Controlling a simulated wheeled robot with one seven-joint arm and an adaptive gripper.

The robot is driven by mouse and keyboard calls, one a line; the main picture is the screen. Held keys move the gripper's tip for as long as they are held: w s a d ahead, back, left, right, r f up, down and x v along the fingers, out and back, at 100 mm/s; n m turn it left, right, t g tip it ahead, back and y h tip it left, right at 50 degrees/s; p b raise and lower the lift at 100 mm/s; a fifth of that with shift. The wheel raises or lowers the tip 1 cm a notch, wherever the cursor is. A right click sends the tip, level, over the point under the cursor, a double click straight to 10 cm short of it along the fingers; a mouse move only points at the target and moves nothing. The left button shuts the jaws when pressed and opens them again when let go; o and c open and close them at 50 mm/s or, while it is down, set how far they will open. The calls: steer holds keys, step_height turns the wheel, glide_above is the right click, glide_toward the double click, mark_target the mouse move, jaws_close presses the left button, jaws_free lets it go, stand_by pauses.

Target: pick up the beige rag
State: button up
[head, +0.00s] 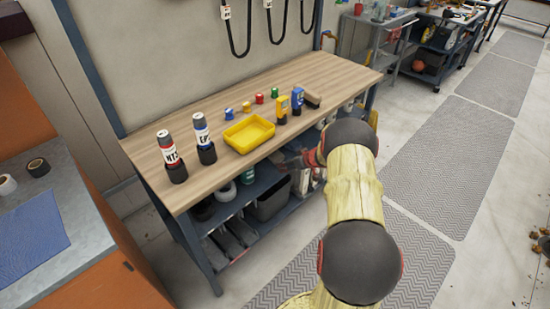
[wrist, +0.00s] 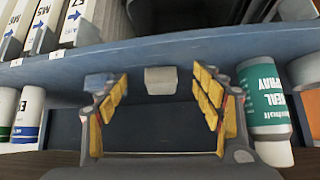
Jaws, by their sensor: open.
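A small pale beige-grey piece (wrist: 160,80) rests against the blue shelf edge in the wrist view, in the gap beyond my fingertips. It fits the beige rag in colour, but I cannot make out its texture. My gripper (wrist: 160,105) is open, with yellow-padded fingers left and right of that line of sight and nothing visible between them. In the head view my gripper is at the workbench's front, by the shelf below the top, largely hidden by my arm. I cannot pick out the rag there.
A green-labelled spray bottle (wrist: 266,100) is close beside the right finger. The blue shelf (wrist: 120,60) crosses the wrist view. Grey floor mats (head: 440,155) lie to the right.

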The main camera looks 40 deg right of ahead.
mark_target(276, 154)
steer(key=w, duration=0.6)
steer(key=shift+d, duration=0.15)
steer(key=shift+w+d+f+b, duration=0.1)
steer(key=shift+w+f+b, duration=0.35)
steer(key=shift+w, duration=0.55)
steer(key=shift+w+d+f+b, duration=0.1)
steer(key=shift+w+f+b, duration=0.1)
steer(key=shift+w+f, duration=0.6)
steer(key=shift+w+r, duration=0.15)
steer(key=shift+r, duration=0.05)
steer(key=shift+c, duration=1)
steer(key=c, duration=1)
